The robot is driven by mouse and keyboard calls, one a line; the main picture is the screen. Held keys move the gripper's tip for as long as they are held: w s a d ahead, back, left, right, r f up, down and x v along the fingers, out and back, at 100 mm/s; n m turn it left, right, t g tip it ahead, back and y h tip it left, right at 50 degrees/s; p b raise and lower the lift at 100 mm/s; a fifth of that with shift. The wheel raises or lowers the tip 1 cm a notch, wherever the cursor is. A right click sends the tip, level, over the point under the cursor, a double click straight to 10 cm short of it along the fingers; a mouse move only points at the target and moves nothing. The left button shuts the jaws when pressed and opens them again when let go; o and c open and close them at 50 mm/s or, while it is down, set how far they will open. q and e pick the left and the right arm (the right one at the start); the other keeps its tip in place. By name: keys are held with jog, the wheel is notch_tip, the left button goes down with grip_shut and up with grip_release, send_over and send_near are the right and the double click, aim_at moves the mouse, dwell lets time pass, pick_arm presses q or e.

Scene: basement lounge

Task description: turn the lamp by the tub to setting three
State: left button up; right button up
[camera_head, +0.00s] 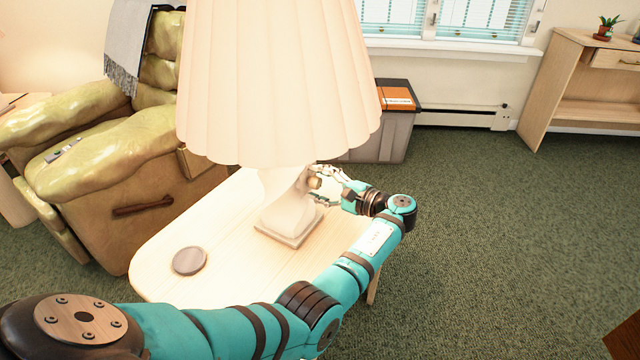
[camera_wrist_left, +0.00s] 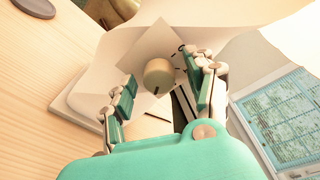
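The lamp (camera_head: 285,212) stands upright on a pale wooden side table, with a big pleated cream shade (camera_head: 275,85) and a square base. Its round tan knob (camera_wrist_left: 158,74) faces my left wrist camera; a short dark line shows at the knob's lower edge, and small dark marks lie on the lamp to its upper right. My left gripper (camera_head: 322,181) reaches the lamp's right side. In the left wrist view its fingers (camera_wrist_left: 163,92) are apart, one either side of the knob, with gaps visible. The grey tub (camera_head: 378,140) stands behind the lamp. My right gripper is out of view.
The side table (camera_head: 205,230) carries a dark round coaster (camera_head: 190,261) at its front left. A yellow-green armchair (camera_head: 110,150) stands to the left. A wooden desk (camera_head: 570,85) stands at the far right.

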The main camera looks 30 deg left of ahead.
pick_arm(q)
jog(key=d+r, duration=0.1)
jog(key=d, duration=1.1)
jog(key=shift+s, duration=0.2)
